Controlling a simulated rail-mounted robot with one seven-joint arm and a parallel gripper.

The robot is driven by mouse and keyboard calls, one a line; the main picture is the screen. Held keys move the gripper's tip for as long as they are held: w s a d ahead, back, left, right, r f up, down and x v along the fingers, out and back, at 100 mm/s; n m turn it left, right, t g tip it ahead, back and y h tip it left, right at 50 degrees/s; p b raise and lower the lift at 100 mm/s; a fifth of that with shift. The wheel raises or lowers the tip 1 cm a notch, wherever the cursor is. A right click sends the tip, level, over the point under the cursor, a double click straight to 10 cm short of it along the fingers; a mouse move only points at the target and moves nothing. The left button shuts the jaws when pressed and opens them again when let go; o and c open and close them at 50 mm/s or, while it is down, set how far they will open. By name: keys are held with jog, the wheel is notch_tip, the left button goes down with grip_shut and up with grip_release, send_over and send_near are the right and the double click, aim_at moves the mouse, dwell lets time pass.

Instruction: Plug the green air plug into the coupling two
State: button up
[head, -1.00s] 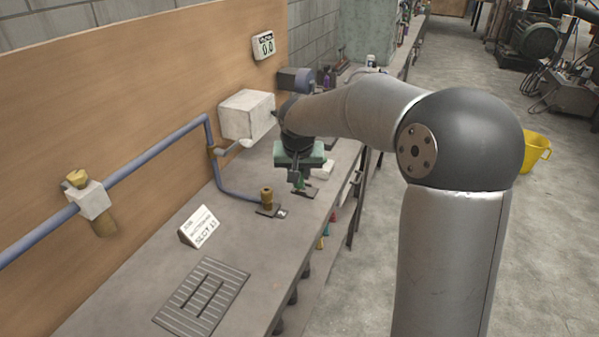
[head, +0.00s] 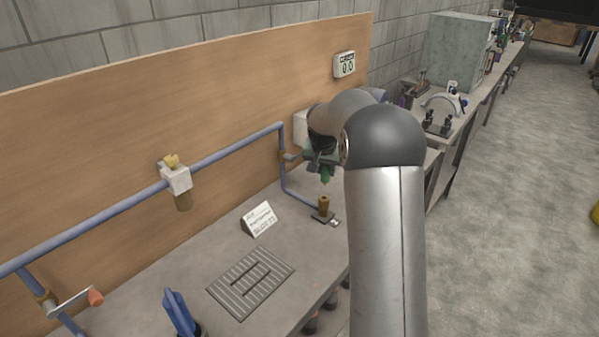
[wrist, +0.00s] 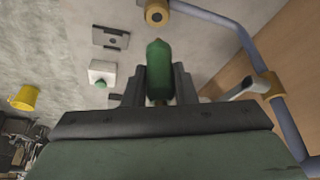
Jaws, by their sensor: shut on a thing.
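The green air plug (wrist: 159,68) is upright between the two dark fingers of my gripper (wrist: 158,88) in the wrist view, shut on it. In the head view my gripper (head: 322,160) is small, with the plug (head: 326,175) pointing down below it. A brass coupling (head: 324,205) stands on the bench at the end of the blue pipe, below the plug in the picture. It also shows in the wrist view (wrist: 157,13), beyond the plug's tip and apart from it. I cannot tell from any marking which coupling is number two.
A white block (head: 176,178) with brass fittings sits on the blue pipe (head: 228,151). A folded sign (head: 259,219) and slotted mat (head: 236,291) lie on the bench. A red-tipped lever (head: 94,297) is at lower left. A white button box (wrist: 102,72) is near the plug.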

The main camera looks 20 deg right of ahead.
aim_at(325, 181)
jog(key=shift+w, duration=0.1)
jog(key=shift+d, duration=0.1)
jog(key=shift+f, duration=0.1)
jog(key=shift+f+b, duration=1.7)
jog(key=shift+f, duration=1.1)
jog(key=shift+b, duration=0.45)
jog(key=shift+f+b, duration=0.55)
jog(key=shift+f, duration=0.15)
dwell(0.5)
jog(key=o, duration=1)
jog(key=shift+r, duration=0.1)
